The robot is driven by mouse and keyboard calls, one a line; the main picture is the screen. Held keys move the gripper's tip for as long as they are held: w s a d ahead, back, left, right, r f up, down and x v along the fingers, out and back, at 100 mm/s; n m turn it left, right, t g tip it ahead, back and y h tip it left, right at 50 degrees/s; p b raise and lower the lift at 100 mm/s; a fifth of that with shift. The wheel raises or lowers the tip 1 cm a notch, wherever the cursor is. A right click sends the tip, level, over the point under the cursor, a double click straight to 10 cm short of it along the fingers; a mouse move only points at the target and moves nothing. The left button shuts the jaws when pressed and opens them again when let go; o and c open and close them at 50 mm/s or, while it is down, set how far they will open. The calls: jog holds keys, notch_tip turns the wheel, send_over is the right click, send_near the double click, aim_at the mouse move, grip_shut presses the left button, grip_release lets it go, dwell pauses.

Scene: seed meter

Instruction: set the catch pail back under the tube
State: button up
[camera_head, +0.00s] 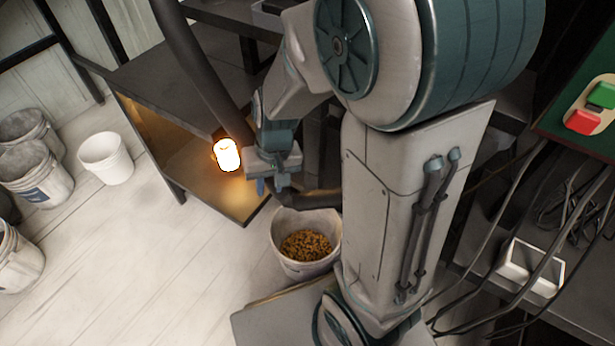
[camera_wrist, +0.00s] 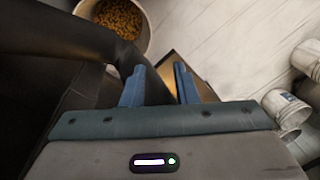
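A white pail with yellow-brown grain (camera_head: 292,268) stands upright on the floor below my gripper; it also shows at the top of the wrist view (camera_wrist: 148,40). I take it as the catch pail. A thick dark tube (camera_head: 205,80) comes down from the top and passes behind my gripper (camera_head: 274,186). In the wrist view the tube (camera_wrist: 60,38) curves in from the left and passes at or behind my fingers (camera_wrist: 158,75). My fingers are apart, with no pail between them. I cannot tell whether they touch the tube. The tube's mouth is not clear.
A dark bench with an open, lit lower space (camera_head: 150,75) stands behind, with a glowing lamp (camera_head: 227,155) near its corner. An empty white pail (camera_head: 106,160) and several others stand at the left. A white tray (camera_head: 530,268) and loose cables lie right.

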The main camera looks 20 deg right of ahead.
jog(key=s+d+r+h, duration=0.1)
jog(key=s+d+r, duration=0.5)
jog(key=s+r, duration=0.1)
jog(key=shift+s+r+n+t+h, duration=0.3)
jog(key=shift+s+r+t+h, duration=0.1)
jog(key=shift+r, duration=0.35)
jog(key=shift+a, duration=0.1)
dwell(0.9)
grip_shut()
